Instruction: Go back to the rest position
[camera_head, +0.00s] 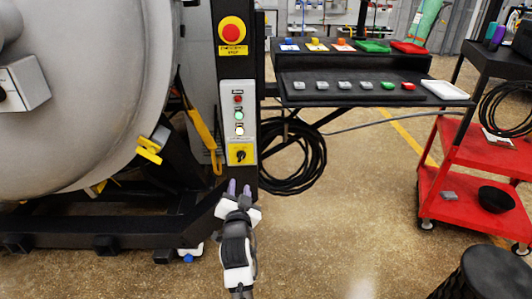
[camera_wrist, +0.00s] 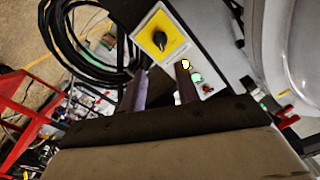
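My gripper (camera_head: 239,188) is in the lower middle of the head view, in front of the black post below the control panel. Its two fingers stand apart with a gap and nothing between them. In the wrist view my gripper (camera_wrist: 160,88) also shows two separate fingers, pointing toward the panel. The control panel (camera_head: 238,118) carries several round buttons and a yellow rotary switch (camera_head: 240,154). The switch also shows in the wrist view (camera_wrist: 159,38), its black knob tilted. A red emergency stop button (camera_head: 232,30) sits above the panel.
The large grey furnace vessel (camera_head: 80,110) fills the left, on a black base frame (camera_head: 100,240). A coiled black cable (camera_head: 298,158) hangs right of the post. A dark shelf (camera_head: 350,90) holds small parts. A red cart (camera_head: 470,195) stands right. Floor (camera_head: 360,220) between is clear.

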